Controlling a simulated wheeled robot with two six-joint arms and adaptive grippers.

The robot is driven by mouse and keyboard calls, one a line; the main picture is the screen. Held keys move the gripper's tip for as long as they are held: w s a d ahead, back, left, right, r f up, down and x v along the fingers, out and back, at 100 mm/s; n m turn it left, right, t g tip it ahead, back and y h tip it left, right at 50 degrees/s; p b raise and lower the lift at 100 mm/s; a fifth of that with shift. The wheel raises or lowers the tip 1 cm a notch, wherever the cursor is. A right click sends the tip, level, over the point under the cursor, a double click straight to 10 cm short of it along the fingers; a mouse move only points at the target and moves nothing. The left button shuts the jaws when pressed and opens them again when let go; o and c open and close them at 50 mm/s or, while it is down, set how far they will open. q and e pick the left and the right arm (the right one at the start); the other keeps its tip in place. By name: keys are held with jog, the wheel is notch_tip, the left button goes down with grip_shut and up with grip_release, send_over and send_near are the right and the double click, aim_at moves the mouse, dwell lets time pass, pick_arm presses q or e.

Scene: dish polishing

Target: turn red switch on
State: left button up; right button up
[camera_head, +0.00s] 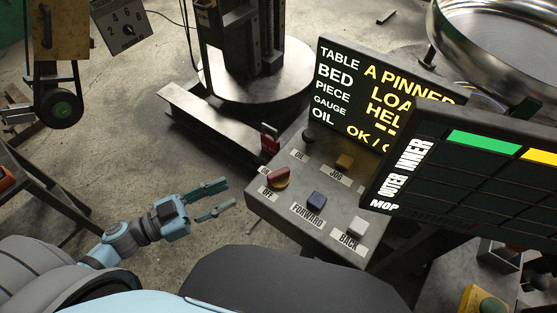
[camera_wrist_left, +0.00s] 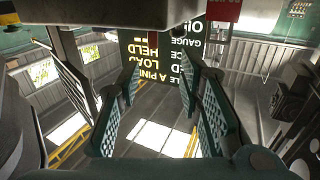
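The red switch (camera_head: 279,177) is a red knob on a yellowish base at the left edge of the grey control panel (camera_head: 333,222). Small labels, one reading OFF, are beside it; its setting is hard to tell. My left gripper (camera_head: 231,193) is left of the panel, apart from the switch, with its two green fingers spread and pointing right towards it. In the left wrist view the fingers stand apart with nothing held between them. A red part (camera_wrist_left: 223,10) shows at the top there; I cannot tell whether it is the switch. My right gripper is not in view.
The panel also has an orange knob (camera_head: 344,161), a blue knob (camera_head: 316,201), a white knob (camera_head: 357,227) and a red-and-grey lever (camera_head: 269,139) at its back left. Two dark screens stand behind and right. A large metal dish (camera_head: 505,50) is at upper right. Floor left of the panel is clear.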

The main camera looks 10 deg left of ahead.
aim_at(279, 172)
pick_arm(q)
jog(key=shift+h, duration=0.3)
jog(key=x, duration=0.5)
jog(key=p+x, duration=0.1)
jog(key=x, duration=0.8)
jog(key=shift+s+d+r+p, duration=0.15)
jog(key=shift+d+p, duration=0.2)
jog(key=shift+d, duration=0.2)
grip_shut()
